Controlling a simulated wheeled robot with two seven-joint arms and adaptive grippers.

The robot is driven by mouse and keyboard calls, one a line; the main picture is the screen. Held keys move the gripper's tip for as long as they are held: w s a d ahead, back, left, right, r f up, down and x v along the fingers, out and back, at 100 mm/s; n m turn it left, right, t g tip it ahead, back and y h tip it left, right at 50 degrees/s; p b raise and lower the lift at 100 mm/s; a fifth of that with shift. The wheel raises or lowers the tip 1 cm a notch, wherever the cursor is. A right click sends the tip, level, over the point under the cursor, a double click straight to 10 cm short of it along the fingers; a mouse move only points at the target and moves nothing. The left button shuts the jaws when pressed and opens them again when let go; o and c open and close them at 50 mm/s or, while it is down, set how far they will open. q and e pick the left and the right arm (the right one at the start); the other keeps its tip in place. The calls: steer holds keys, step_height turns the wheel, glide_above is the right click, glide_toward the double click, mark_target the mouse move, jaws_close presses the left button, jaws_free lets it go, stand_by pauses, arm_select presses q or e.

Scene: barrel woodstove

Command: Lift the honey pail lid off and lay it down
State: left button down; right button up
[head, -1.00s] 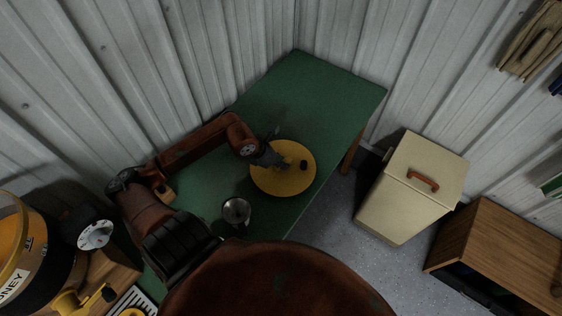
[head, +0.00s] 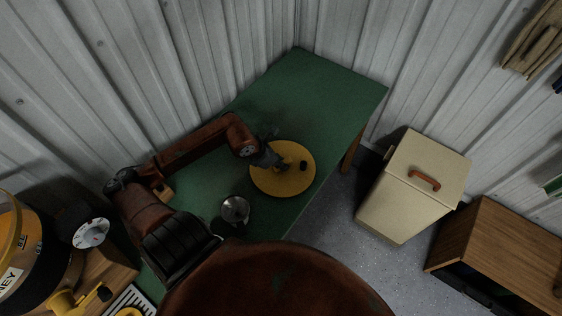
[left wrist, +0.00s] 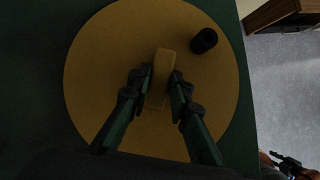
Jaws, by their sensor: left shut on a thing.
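The honey pail lid (head: 268,183) is a round yellow disc with a small black knob. It is over the green table (head: 310,85) near the table's right edge and looks flat. My left gripper (head: 279,163) is shut on the lid's raised yellow handle (left wrist: 159,78), with one finger on each side in the left wrist view. Whether the lid touches the table is hard to tell. The honey pail (head: 12,258), yellow and black with a HONEY label, is partly cut off at the lower left.
A metal funnel-like cup (head: 235,209) stands on the table just left of the lid. A dial scale (head: 91,233) is beside the pail. A cream box with a brown handle (head: 420,195) and a wooden cabinet (head: 495,255) stand at right. The table's far part is clear.

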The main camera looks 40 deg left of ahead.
arm_select(q)
steer(key=c, duration=1.7)
jaws_free()
steer(key=shift+s+a+r, duration=0.1)
steer(key=shift+s+r, duration=0.1)
steer(key=shift+r, duration=0.1)
steer(key=v, duration=0.6)
steer(key=shift+s+r, duration=0.15)
steer(key=shift+r, duration=0.25)
steer(key=shift+f, duration=0.1)
